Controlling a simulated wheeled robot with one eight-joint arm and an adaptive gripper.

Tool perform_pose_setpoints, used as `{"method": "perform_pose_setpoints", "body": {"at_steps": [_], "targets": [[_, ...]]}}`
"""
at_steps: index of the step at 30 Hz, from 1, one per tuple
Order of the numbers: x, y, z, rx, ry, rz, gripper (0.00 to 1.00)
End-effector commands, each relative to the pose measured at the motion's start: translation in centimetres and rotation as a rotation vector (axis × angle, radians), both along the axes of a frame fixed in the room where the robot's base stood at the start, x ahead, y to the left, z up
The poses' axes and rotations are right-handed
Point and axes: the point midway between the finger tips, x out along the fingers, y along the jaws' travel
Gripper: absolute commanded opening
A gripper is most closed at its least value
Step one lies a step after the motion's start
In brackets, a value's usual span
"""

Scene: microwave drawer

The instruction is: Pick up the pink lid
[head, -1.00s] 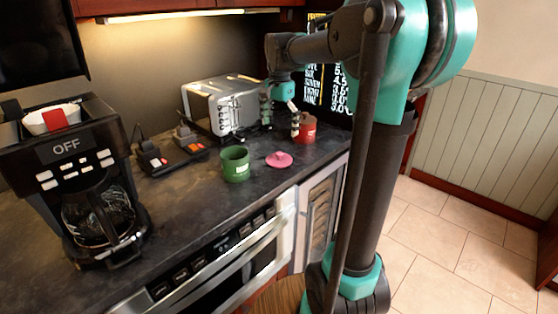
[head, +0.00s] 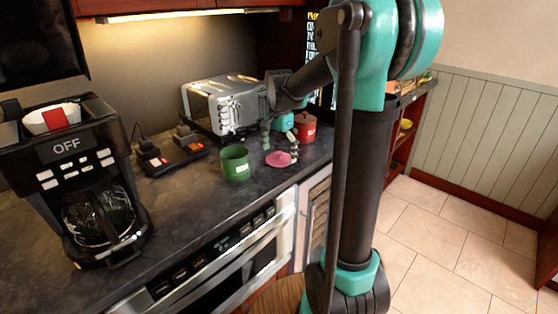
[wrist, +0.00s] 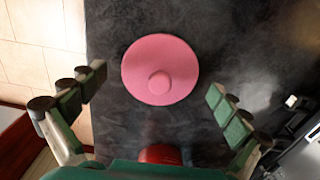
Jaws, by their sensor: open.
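The pink lid (head: 281,159) lies on the dark counter, to the right of the green mug. In the wrist view the round pink lid (wrist: 160,68) is knob side up, ahead of and between the open fingers. My gripper (head: 280,146) is over the lid in the head view, its fingers spread and pointing down at either side of it. In the wrist view my gripper (wrist: 156,92) is wide open and empty, with neither finger visibly touching the lid. The lid is clear of the fingers in the wrist view.
A green mug (head: 235,163) stands left of the lid. A red canister (head: 305,127) stands behind my gripper, with a toaster (head: 222,105) at the back. A coffee maker (head: 90,150) is at the left. The counter's front edge (head: 318,163) is close to the lid.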

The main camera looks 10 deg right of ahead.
Motion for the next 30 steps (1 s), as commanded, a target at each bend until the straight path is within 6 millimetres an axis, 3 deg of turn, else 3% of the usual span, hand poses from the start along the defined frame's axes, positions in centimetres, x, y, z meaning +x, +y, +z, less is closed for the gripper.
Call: {"method": "perform_pose_setpoints", "body": {"at_steps": [3, 19, 30], "targets": [[0.00, 0.00, 0.02, 0.000, 0.000, 0.000, 1.00], [-0.02, 0.00, 0.00, 0.000, 0.000, 0.000, 0.34], [-0.08, 0.01, -0.12, 0.000, 0.000, 0.000, 0.31]]}}
